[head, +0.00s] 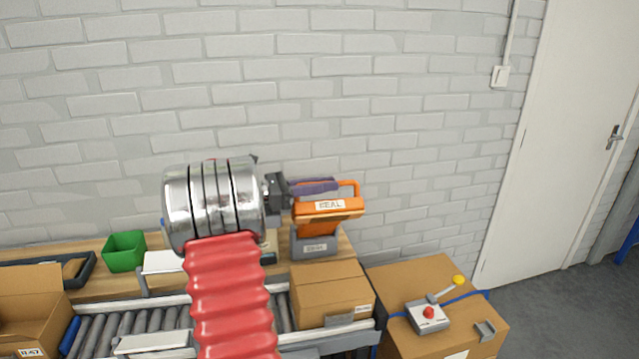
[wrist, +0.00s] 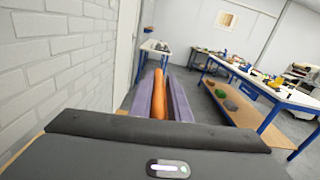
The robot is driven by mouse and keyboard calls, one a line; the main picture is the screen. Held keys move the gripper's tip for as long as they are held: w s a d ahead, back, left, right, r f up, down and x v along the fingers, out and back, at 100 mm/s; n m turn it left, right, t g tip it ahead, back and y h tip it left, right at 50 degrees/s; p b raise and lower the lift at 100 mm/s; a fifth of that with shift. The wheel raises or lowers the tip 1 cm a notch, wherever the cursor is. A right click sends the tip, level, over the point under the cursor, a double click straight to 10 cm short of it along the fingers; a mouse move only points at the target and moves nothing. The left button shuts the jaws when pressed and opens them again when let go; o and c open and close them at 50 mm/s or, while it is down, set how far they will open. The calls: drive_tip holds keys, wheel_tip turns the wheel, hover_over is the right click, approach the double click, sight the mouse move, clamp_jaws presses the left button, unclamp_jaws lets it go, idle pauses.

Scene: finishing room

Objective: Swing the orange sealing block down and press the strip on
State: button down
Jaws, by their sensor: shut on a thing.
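The orange sealing block (head: 328,208), marked SEAL, sits tilted above a grey base (head: 316,247) at the back of the bench. An orange handle stands on its top; in the wrist view this orange bar (wrist: 159,98) lies between my two purple fingers. My gripper (head: 318,186) is shut on the handle; its fingertips also show in the wrist view (wrist: 160,85). A closed cardboard box (head: 330,292) is on the conveyor in front of the base. I cannot make out the strip.
My arm hides part of the bench and conveyor rollers (head: 105,332). A green bin (head: 124,251) and an open carton (head: 28,310) are at the left. At the right, a control box with a red button (head: 428,315) sits on a large carton (head: 455,280). The brick wall is close behind.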

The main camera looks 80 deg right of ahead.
drive_tip(key=shift+w+f, duration=0.1)
drive_tip(key=shift+f, duration=0.05)
drive_tip(key=c, duration=1.9)
unclamp_jaws()
drive_tip(key=shift+w, duration=0.1)
drive_tip(key=shift+o, duration=0.7)
drive_tip(key=v, duration=1.3)
drive_tip(key=shift+w+a, duration=0.15)
drive_tip(key=shift+w, duration=0.15)
drive_tip(key=shift+c, duration=0.4)
